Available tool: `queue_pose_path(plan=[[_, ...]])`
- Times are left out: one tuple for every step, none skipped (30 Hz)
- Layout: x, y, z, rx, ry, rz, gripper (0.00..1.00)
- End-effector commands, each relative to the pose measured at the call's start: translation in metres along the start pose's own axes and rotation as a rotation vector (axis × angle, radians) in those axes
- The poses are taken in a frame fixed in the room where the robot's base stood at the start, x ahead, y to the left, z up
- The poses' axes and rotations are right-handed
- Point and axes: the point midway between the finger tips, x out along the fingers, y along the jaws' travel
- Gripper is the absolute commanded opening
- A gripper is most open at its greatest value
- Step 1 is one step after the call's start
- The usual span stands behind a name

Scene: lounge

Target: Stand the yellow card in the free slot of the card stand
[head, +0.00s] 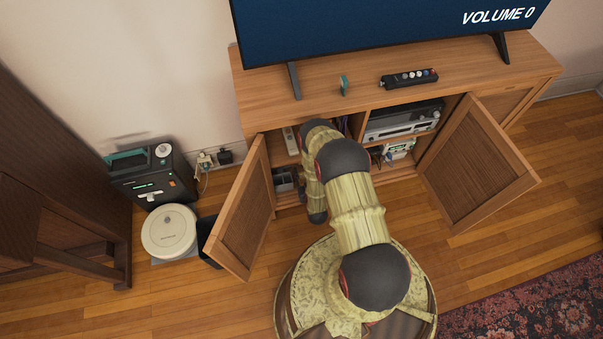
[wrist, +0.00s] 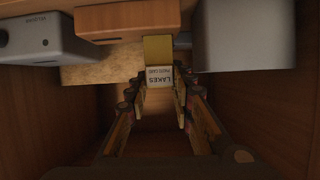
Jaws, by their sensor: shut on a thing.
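In the wrist view my gripper (wrist: 160,88) is inside the cabinet and shut on the yellow card (wrist: 157,48). The card has a white label reading "LAKES" and "PHOTO CARD", upside down in this view. Its far end comes up beside an orange-brown wooden block (wrist: 125,22), which may be the card stand. I see no slot in it, and I cannot tell whether the card touches it. In the head view my arm hides the gripper and the card.
A grey box (wrist: 243,35) stands close on the right and a grey device (wrist: 42,38) on the left. Cabinet walls flank the gripper. In the head view the left door (head: 243,215) and right door (head: 478,150) are open. A TV (head: 370,30) stands on top.

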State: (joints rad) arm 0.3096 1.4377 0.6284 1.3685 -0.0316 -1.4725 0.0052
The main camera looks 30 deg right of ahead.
Motion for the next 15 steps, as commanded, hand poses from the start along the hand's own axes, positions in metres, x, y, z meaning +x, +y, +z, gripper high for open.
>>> queue_pose_path(plan=[[0.0004,0.0000,0.0011,0.000,0.000,0.000,0.12],[0.0006,0.0000,0.0016,0.000,0.000,0.000,0.12],[0.0010,0.0000,0.0022,0.000,0.000,0.000,0.12],[0.0012,0.0000,0.0027,0.000,0.000,0.000,0.12],[0.0015,0.0001,0.0031,0.000,0.000,0.000,0.12],[0.0017,0.0001,0.0038,0.000,0.000,0.000,0.12],[0.0019,0.0001,0.0042,0.000,0.000,0.000,0.12],[0.0021,0.0001,0.0047,0.000,0.000,0.000,0.12],[0.0023,0.0001,0.0054,0.000,0.000,0.000,0.12],[0.0025,0.0001,0.0058,0.000,0.000,0.000,0.12],[0.0027,0.0001,0.0063,0.000,0.000,0.000,0.12],[0.0030,0.0001,0.0070,0.000,0.000,0.000,0.12],[0.0032,0.0001,0.0074,0.000,0.000,0.000,0.12],[0.0034,0.0001,0.0079,0.000,0.000,0.000,0.12],[0.0037,0.0001,0.0085,0.000,0.001,0.000,0.12]])
